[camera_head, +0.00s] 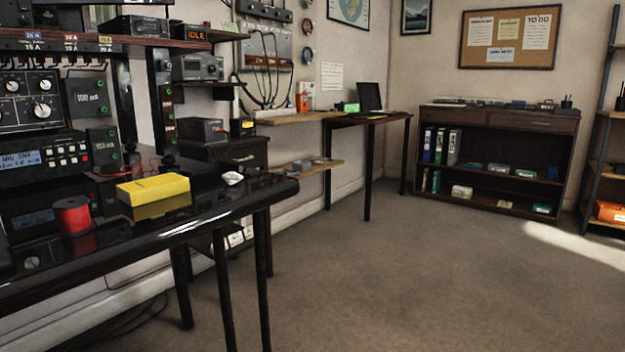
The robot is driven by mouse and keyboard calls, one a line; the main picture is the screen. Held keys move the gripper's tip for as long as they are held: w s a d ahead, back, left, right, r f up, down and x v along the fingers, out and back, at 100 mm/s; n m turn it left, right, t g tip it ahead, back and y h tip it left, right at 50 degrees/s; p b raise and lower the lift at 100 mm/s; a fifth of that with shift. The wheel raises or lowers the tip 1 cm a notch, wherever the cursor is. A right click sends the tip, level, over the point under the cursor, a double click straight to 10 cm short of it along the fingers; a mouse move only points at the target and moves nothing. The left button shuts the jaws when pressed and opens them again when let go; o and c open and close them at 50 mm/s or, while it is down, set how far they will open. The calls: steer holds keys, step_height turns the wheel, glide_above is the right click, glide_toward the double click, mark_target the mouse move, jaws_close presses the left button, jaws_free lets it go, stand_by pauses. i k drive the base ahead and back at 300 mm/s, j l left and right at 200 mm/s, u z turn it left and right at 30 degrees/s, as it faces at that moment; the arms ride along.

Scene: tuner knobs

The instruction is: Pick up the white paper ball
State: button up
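A small white crumpled paper ball (232,178) lies on the glossy black table (215,214) at the left, near its far right corner. It sits to the right of a yellow box, apart from it. My gripper is not in view in the head camera.
On the same table stand a yellow box (153,189), a red spool (72,214) and radio equipment (40,160) at the left. Table legs (263,280) stand at the front. A dark bookcase (490,160) is at the back wall. The grey carpet (400,270) at centre and right is clear.

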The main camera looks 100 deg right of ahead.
mark_target(230, 178)
steer(key=z, duration=2.9)
